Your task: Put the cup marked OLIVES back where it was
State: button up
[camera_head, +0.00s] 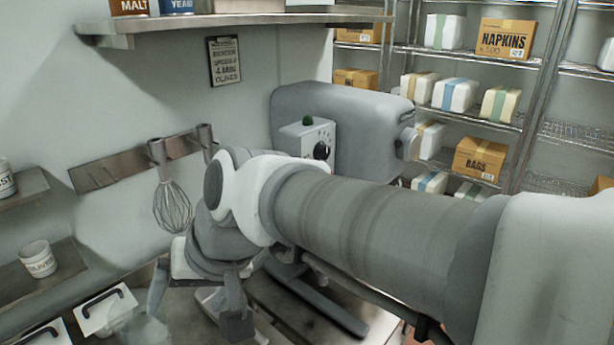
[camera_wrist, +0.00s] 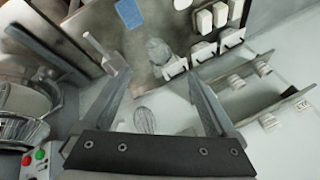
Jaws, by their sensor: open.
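The white cup marked OLIVES (camera_head: 38,258) stands on the lower wall shelf (camera_head: 68,262) at the left of the head view, with its dark lettering facing me. In the wrist view small white cups stand on two shelves at the right, and I cannot tell which is the OLIVES one. My gripper (camera_head: 195,300) is right of that shelf and points down, its fingers spread apart. In the wrist view nothing is between the fingers of my gripper (camera_wrist: 160,100). My arm hides much of the middle and right of the head view.
A whisk (camera_head: 172,205) hangs from a wall rail (camera_head: 120,165). White lidded containers (camera_head: 105,310) with dark handles sit below the shelf. Another cup (camera_head: 5,180) stands on the upper left shelf. A large grey machine (camera_head: 350,125) with a knob stands behind my arm.

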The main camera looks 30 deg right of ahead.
jog(key=s+d+n+h, duration=0.2)
jog(key=s+d+h, duration=0.1)
jog(key=d, duration=0.4)
jog(key=shift+s+f+n+t, duration=0.3)
jog(key=shift+s+f, duration=0.05)
jog(key=shift+s, duration=0.3)
jog(key=shift+d, duration=0.15)
